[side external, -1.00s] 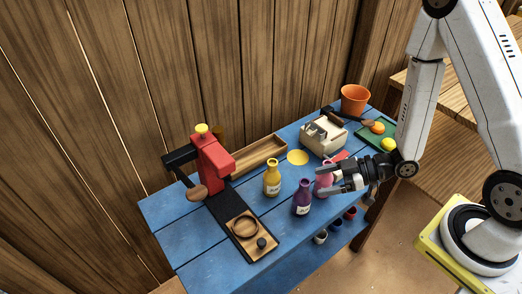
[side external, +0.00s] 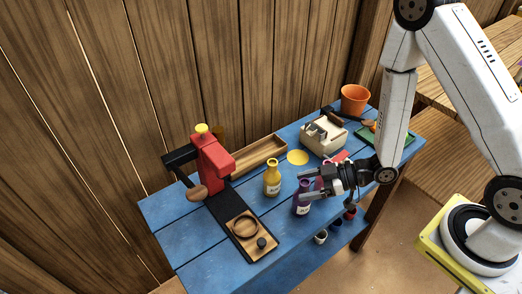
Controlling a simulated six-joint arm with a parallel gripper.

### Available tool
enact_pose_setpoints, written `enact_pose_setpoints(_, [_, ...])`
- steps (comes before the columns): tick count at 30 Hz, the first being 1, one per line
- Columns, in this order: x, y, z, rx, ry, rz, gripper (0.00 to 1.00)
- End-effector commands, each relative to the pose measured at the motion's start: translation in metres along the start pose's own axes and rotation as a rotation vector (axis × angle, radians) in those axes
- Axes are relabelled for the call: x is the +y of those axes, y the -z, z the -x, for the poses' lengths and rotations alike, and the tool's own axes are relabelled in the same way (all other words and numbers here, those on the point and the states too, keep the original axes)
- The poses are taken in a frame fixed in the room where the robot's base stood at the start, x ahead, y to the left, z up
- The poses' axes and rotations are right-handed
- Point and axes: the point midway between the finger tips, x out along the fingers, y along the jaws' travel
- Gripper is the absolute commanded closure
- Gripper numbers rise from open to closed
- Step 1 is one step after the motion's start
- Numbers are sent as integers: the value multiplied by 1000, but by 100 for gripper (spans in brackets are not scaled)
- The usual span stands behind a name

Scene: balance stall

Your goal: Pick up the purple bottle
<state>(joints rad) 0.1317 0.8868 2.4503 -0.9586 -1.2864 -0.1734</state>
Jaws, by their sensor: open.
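The purple bottle (side external: 303,207) stands upright on the blue table, with a pale label on its front. My gripper (side external: 305,182) is open, with its fingers pointing left at the height of the bottle's neck. In the picture the fingers overlap the bottle's upper part; I cannot tell whether the neck is between them or whether they touch it.
A yellow bottle (side external: 272,180) stands close by on the left. A red press (side external: 210,163) with a wooden plate (side external: 262,253) is further left. A wooden tray (side external: 258,156), a cream box (side external: 322,138) and an orange bucket (side external: 355,98) stand behind. Small pots (side external: 321,237) sit below the table's front edge.

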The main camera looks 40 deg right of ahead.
Motion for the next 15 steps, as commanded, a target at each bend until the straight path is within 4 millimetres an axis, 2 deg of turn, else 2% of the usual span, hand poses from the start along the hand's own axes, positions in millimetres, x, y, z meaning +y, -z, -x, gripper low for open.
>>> enact_pose_setpoints(7, [-1, 0, -23, -1, 2, 0, 21])
enact_pose_setpoints(15, [0, 0, -28, 0, 0, 0, 21])
